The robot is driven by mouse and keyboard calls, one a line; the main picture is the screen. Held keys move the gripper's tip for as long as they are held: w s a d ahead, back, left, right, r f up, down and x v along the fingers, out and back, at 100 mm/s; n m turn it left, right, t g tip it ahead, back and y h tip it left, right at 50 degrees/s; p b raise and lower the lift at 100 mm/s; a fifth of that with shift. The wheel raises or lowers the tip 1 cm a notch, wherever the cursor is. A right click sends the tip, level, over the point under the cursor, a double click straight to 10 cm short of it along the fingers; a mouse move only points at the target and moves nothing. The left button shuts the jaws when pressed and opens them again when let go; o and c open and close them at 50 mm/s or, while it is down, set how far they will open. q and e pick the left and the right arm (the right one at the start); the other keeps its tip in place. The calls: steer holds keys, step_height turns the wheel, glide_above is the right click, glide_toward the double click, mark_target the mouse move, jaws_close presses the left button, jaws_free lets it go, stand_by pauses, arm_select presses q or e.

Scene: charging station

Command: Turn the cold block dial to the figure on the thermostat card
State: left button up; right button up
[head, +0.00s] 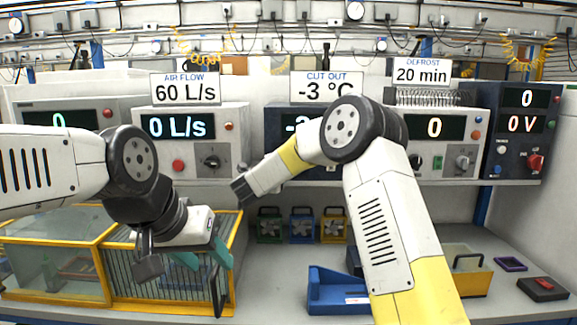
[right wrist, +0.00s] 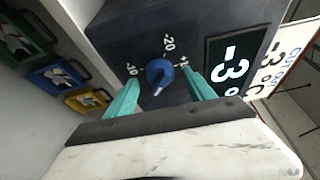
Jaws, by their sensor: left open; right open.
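The cold block dial (right wrist: 160,74) is a blue knob on a dark panel, with printed scale figures around it, in the right wrist view. The fingers of my right gripper (right wrist: 160,93) are open, one on each side of the knob; I cannot tell whether they touch it. The block's display (right wrist: 232,66) reads -3. The thermostat card (head: 327,86), marked CUT OUT, reads -3 °C in the head view. It also shows in the right wrist view (right wrist: 285,62). My right arm hides the dial in the head view. My left gripper (head: 206,259) is open and empty, low at the left.
The air flow unit (head: 190,160) stands left of the cold block, the defrost timer (head: 440,160) right of it. A yellow-framed cage (head: 120,285) is below my left gripper. A blue tray (head: 325,295) and a yellow bin (head: 470,280) sit on the bench. Small fans (head: 300,228) stand behind.

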steer(key=v, duration=0.7)
